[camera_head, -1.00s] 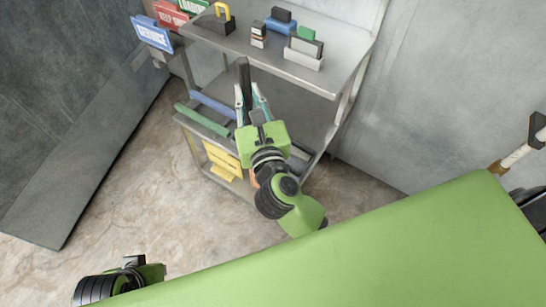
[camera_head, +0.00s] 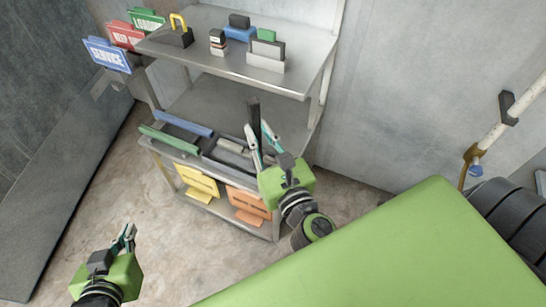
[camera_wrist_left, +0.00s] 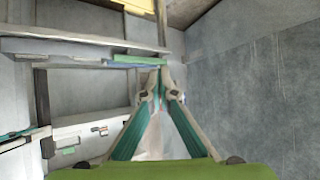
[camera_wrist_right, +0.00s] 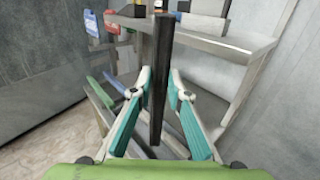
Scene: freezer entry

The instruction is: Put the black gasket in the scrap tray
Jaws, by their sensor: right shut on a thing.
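The black gasket (camera_head: 254,114) is a long, thin dark strip. My right gripper (camera_head: 261,140) is shut on it, and it stands roughly upright between the fingers in the right wrist view (camera_wrist_right: 160,70). In the head view they appear over or in front of the cart's lower shelf, beside grey trays (camera_head: 231,152). No scrap label is readable, so I cannot tell which tray is the scrap tray. My left gripper (camera_head: 127,237) is low at the left, away from the cart, its fingertips together and empty in the left wrist view (camera_wrist_left: 161,72).
The metal cart's upper shelf (camera_head: 215,62) holds several small blocks and holders. Blue (camera_head: 183,123) and green (camera_head: 168,141) strips lie on the lower level, above yellow (camera_head: 197,184) and orange (camera_head: 247,203) plates. Signs hang at the left. The floor at left is clear.

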